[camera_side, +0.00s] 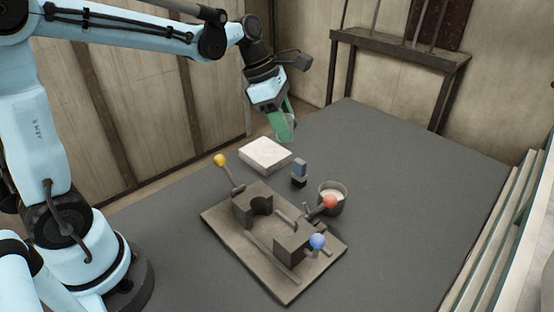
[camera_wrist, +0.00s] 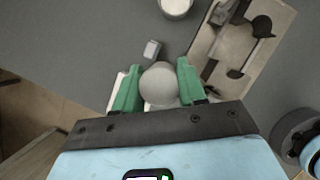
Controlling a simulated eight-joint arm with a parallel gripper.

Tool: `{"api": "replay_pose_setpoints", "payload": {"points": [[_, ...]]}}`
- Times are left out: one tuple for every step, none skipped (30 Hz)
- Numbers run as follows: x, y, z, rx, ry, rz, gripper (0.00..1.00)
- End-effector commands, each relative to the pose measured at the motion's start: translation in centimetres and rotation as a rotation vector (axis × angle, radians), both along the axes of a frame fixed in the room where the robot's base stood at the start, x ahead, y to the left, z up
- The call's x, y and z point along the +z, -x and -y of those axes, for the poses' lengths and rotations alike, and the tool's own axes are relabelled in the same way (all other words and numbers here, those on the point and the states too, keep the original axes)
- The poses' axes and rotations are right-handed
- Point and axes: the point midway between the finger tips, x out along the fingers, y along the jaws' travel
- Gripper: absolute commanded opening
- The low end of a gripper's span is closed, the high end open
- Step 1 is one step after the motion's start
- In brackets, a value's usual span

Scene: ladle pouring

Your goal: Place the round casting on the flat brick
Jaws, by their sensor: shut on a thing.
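My gripper (camera_side: 283,126) has green fingers and hangs above the far side of the flat brick. In the wrist view the round casting (camera_wrist: 160,83), pale grey, sits between the two fingers, which are shut on it. In the side view the near finger hides most or all of the casting. The flat brick (camera_side: 265,155) is a white slab on the grey table. It shows partly in the wrist view (camera_wrist: 117,88), behind the fingers and the casting. I cannot tell the exact gap between casting and brick.
A brown mould fixture (camera_side: 222,222) with ball-ended handles stands in front of the brick. A small blue-topped block (camera_side: 299,171) and a dark pot with pale contents (camera_side: 332,195) stand to the brick's right. The table's right and far parts are clear.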

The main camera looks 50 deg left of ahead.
Motion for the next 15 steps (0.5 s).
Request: {"api": "replay_pose_setpoints", "payload": {"points": [[-0.2,-0.3,-0.7,0.011,0.000,0.000,0.06],[-0.4,-0.5,-1.1,0.014,0.000,0.000,0.06],[-0.8,-0.7,-1.6,0.016,0.000,0.000,0.06],[-1.1,-0.9,-2.1,0.017,0.000,0.000,0.06],[-1.4,-1.0,-2.7,0.017,0.000,0.000,0.06],[-1.9,-1.3,-3.5,0.017,0.000,0.000,0.06],[-2.3,-1.5,-4.1,0.017,0.000,0.000,0.06],[-2.7,-1.7,-4.6,0.017,0.000,0.000,0.06],[-3.2,-2.0,-5.5,0.016,0.000,0.000,0.06],[-3.6,-2.2,-6.0,0.016,0.001,0.000,0.06],[-4.0,-2.4,-6.6,0.017,0.000,0.001,0.06],[-4.5,-2.6,-7.4,0.015,0.001,0.001,0.06],[-4.8,-2.9,-8.0,0.015,0.001,0.000,0.06],[-5.2,-3.0,-8.5,0.014,0.001,0.000,0.06],[-5.6,-3.2,-9.1,0.014,0.001,0.000,0.06]]}}
